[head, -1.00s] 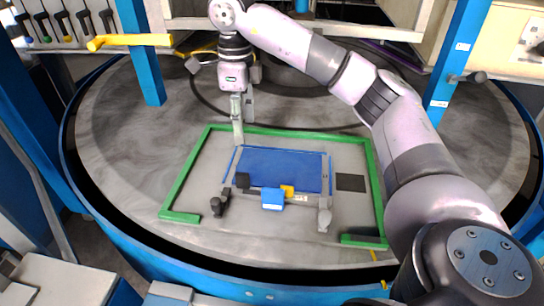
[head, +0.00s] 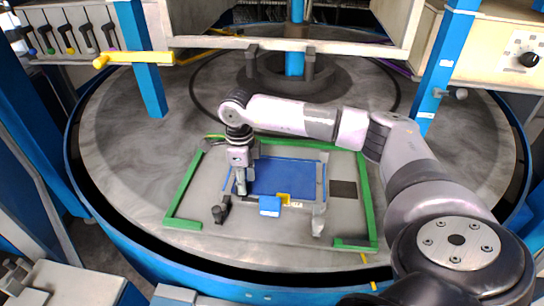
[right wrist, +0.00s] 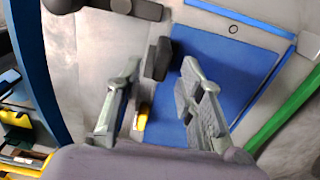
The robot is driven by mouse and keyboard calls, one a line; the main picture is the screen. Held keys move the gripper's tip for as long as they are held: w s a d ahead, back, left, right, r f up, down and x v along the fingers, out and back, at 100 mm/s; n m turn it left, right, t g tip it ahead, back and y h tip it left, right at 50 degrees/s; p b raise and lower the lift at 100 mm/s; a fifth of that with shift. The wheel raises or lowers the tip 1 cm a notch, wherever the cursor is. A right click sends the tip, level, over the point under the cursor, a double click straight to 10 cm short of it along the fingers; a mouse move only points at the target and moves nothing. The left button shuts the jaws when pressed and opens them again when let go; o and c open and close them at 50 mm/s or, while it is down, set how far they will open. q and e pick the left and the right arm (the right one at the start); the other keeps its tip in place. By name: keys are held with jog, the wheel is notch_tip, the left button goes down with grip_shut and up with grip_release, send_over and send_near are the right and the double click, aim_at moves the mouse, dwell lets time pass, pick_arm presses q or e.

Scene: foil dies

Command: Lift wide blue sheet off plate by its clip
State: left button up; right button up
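The wide blue sheet (head: 290,178) lies flat on the grey plate (head: 342,210) inside a green frame. It also shows in the right wrist view (right wrist: 230,75). My right gripper (head: 241,188) points down at the sheet's left end. In the right wrist view, my right gripper (right wrist: 159,68) is open. A dark block (right wrist: 158,58), perhaps the clip, shows between its fingertips at the sheet's edge; I see no finger clearly touching it. In the head view the gripper hides this block. A yellow piece (head: 284,198) and a blue block (head: 270,206) sit at the sheet's near edge. My left gripper is out of view.
The green frame (head: 369,200) surrounds the work area, with a gap at the front. Two upright posts stand near the sheet's front corners, a dark one (head: 220,212) and a grey one (head: 318,222). A dark square (head: 343,190) lies to the right. The round table is otherwise clear.

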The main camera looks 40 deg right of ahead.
jog(key=shift+f, duration=1.2)
jog(key=shift+c, duration=0.6)
grip_shut()
